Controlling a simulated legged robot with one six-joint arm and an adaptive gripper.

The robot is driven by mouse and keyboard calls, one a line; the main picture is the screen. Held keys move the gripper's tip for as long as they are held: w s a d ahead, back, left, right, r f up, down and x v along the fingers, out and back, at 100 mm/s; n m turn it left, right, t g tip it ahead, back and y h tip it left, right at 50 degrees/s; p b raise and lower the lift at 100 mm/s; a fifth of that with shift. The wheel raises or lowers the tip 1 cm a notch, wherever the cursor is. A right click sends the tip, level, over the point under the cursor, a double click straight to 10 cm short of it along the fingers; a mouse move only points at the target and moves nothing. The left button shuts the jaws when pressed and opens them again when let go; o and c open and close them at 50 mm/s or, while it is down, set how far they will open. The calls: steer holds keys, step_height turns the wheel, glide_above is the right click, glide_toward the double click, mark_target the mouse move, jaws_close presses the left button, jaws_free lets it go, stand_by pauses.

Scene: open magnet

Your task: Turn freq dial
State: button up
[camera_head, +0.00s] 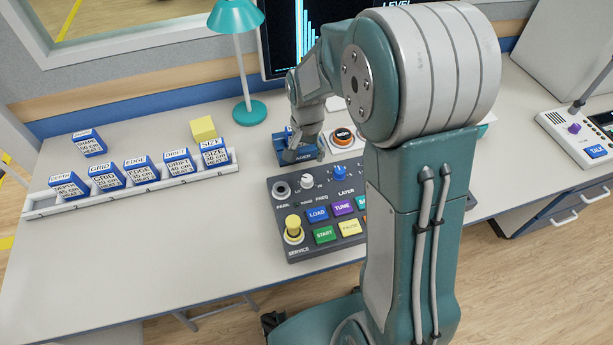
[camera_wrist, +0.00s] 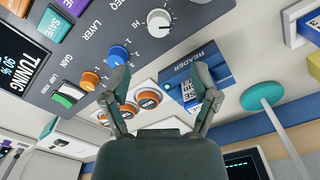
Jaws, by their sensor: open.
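The freq dial (camera_head: 307,182) is a white knob at the top left of the dark console (camera_head: 280,226), near the FREQ label. In the wrist view the freq dial (camera_wrist: 159,22) shows at top center with a dark pointer line on its face. My gripper (camera_head: 304,152) hangs above the blue reader, behind the dial, apart from it. In the wrist view my gripper (camera_wrist: 160,78) is open, its two fingers spread with nothing between them. The dial lies beyond the fingertips in that view.
The blue reader (camera_wrist: 178,75) holds a labelled block and stands beside the console. A blue layer knob (camera_wrist: 118,55) is next to the dial. Orange buttons (camera_wrist: 148,98) sit nearby. A teal lamp (camera_head: 249,110) and a rail of blue blocks (camera_head: 130,188) stand left.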

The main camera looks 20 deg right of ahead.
mark_target(307, 178)
step_height(307, 178, down, 10)
steer(key=shift+f, duration=0.25)
jaws_close()
